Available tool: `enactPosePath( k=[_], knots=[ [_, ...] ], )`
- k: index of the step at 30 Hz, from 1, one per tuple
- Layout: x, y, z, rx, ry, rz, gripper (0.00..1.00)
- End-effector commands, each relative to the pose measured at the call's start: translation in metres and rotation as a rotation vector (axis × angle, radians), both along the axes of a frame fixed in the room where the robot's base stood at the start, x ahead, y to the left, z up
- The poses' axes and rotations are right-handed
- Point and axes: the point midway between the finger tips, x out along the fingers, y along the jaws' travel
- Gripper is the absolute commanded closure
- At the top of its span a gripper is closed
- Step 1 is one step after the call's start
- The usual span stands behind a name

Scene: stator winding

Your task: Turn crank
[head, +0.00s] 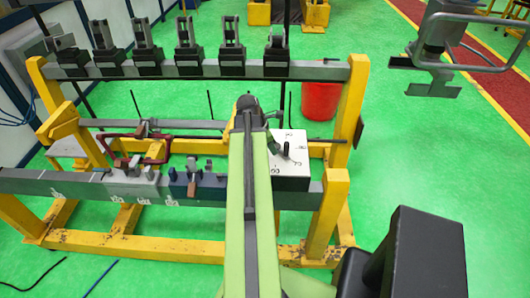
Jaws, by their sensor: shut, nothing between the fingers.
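A white box (292,172) with dark markings on its top sits on the right part of the yellow frame. A short black crank handle (287,150) stands up from the top of this box. My light green arm reaches forward from the bottom of the view, and its dark end joint is just left of the box. My gripper (275,146) is small in view, partly hidden by my arm, at the box's left edge and just left of the handle. It is shut and empty. I cannot tell whether it touches the handle.
A yellow frame (338,155) with grey beams carries several black clamps (188,55) along its back beam. Grey and blue blocks (198,185) and red clamps (155,150) are left of my arm. A red bin (320,102) stands behind.

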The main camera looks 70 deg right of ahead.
Motion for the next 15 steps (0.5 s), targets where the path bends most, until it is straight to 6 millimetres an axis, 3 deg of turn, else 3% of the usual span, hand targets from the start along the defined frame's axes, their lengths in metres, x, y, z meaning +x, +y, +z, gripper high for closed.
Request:
enactPosePath(
  k=[6,15],
  knots=[
    [-0.016,-0.015,0.004,0.001,0.000,-0.001,1.00],
    [-0.017,-0.016,0.004,0.000,0.000,0.001,1.00]
  ],
)
